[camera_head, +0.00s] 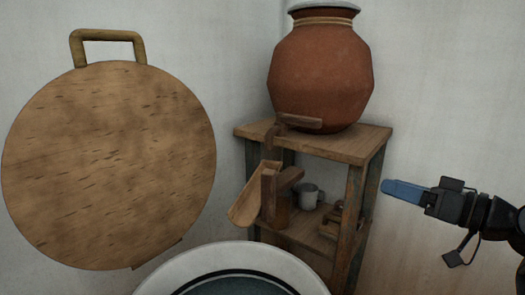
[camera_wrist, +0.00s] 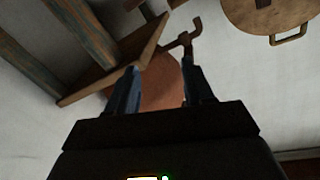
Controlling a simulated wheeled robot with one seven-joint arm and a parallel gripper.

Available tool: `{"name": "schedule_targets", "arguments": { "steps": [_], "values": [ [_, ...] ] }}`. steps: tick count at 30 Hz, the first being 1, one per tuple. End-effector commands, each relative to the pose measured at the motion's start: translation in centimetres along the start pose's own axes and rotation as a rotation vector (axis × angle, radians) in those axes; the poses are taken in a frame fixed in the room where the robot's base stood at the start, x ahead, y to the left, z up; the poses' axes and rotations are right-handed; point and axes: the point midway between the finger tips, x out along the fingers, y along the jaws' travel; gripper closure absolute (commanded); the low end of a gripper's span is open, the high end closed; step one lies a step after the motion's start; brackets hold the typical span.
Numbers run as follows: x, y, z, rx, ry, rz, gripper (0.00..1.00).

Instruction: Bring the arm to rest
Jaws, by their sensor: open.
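My gripper (camera_head: 390,187) is at the right of the head view, its blue fingers pointing left, to the right of the wooden stand and apart from it. In the wrist view my gripper (camera_wrist: 162,78) shows two dark fingers spread apart with nothing held between them. The terracotta pot (camera_wrist: 160,82) shows beyond the gap between the fingers, partly hidden by them.
A wooden stand (camera_head: 352,146) carries the large terracotta pot (camera_head: 320,78). Its lower shelf holds a grey mug (camera_head: 308,196) and wooden pieces. A round wooden board (camera_head: 110,165) with a handle is at left. The wall beside my gripper looks clear.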

Motion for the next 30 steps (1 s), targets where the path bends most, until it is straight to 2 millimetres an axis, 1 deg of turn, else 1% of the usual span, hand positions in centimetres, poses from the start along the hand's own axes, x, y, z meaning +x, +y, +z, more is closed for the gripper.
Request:
{"name": "schedule_targets", "arguments": {
  "steps": [1,2,5,6,8,9,11,12,14,15,18,20,24,27,30],
  "values": [
    [0.0,0.0,1.8,0.023,-0.003,0.026,0.48],
    [0.0,0.1,2.7,0.035,-0.004,0.043,0.48],
    [-0.2,0.1,6.7,0.082,-0.006,0.116,0.48],
    [-0.5,0.0,8.5,0.102,-0.008,0.152,0.48],
    [-1.0,-0.2,11.3,0.13,-0.011,0.208,0.48],
    [-1.5,-0.5,13.1,0.146,-0.013,0.245,0.48],
    [-2.3,-0.9,15.7,0.166,-0.016,0.3,0.48],
    [-2.9,-1.3,17.4,0.177,-0.019,0.335,0.48],
    [-4.0,-1.9,19.8,0.189,-0.023,0.389,0.48],
    [-4.7,-2.5,21.3,0.194,-0.026,0.423,0.48],
    [-6.9,-4.0,24.7,0.202,-0.034,0.504,0.48],
    [-8.3,-5.0,26.6,0.199,-0.041,0.549,0.48],
    [-12.0,-7.9,30.0,0.181,-0.053,0.644,0.48],
    [-14.8,-10.1,31.7,0.153,-0.061,0.702,0.48],
    [-17.7,-12.5,32.9,0.117,-0.069,0.75,0.48]
  ]
}}
